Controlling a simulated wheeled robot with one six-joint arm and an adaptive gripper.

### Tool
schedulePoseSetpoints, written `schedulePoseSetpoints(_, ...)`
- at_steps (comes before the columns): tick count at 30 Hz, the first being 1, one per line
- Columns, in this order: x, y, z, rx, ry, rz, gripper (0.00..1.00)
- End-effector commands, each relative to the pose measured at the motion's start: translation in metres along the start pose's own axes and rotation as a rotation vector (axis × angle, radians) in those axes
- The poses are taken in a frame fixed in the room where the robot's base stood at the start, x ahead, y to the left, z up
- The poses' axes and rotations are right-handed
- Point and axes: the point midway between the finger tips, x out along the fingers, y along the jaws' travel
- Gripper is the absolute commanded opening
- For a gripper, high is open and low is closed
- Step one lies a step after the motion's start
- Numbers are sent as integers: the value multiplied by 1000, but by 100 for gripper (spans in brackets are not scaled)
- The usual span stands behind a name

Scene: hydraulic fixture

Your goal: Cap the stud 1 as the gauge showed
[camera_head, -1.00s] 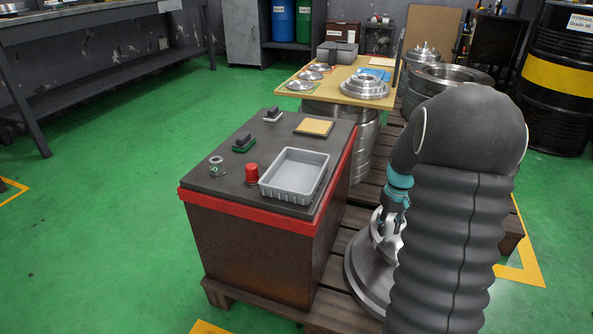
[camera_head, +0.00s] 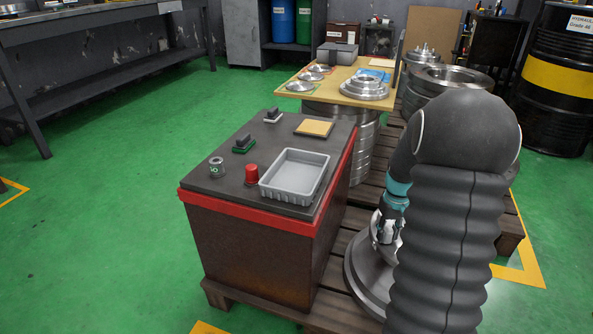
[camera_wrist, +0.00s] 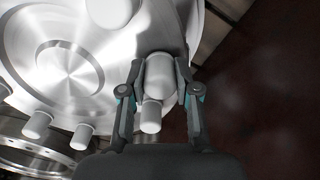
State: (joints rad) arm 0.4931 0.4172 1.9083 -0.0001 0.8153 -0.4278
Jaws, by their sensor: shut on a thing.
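My gripper (camera_wrist: 160,66) is shut on a pale grey, round-ended cap (camera_wrist: 160,76), one finger on each side of it. A narrower pale cylinder (camera_wrist: 151,117) shows just below the cap; I cannot tell whether it is part of it. The shiny metal flange (camera_wrist: 70,60) lies behind the cap. Several pale cylindrical studs (camera_wrist: 81,137) stand around its rim; I cannot tell which is stud 1. In the head view my gripper (camera_head: 385,232) is over the flange (camera_head: 366,282), partly hidden by my arm. Whether the cap touches a stud is hidden.
Left of the flange stands a dark cabinet (camera_head: 250,240) bearing a grey tray (camera_head: 294,176), a red cap (camera_head: 252,174) and a small metal spool-like piece (camera_head: 216,168). Behind is a wooden table (camera_head: 340,97) with metal discs.

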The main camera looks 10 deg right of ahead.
Motion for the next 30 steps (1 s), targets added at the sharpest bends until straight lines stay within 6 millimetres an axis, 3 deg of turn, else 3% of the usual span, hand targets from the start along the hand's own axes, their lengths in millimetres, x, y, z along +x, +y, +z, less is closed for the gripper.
schedulePoseSetpoints(24, 4, 0, 0, 0, -1, 0, 0)
schedulePoseSetpoints(25, 4, 0, 0, 0, -1, 0, 34)
schedulePoseSetpoints(28, 3, 0, 0, 0, -1, 0, 59)
schedulePoseSetpoints(30, 3, 0, 0, 0, -1, 0, 61)
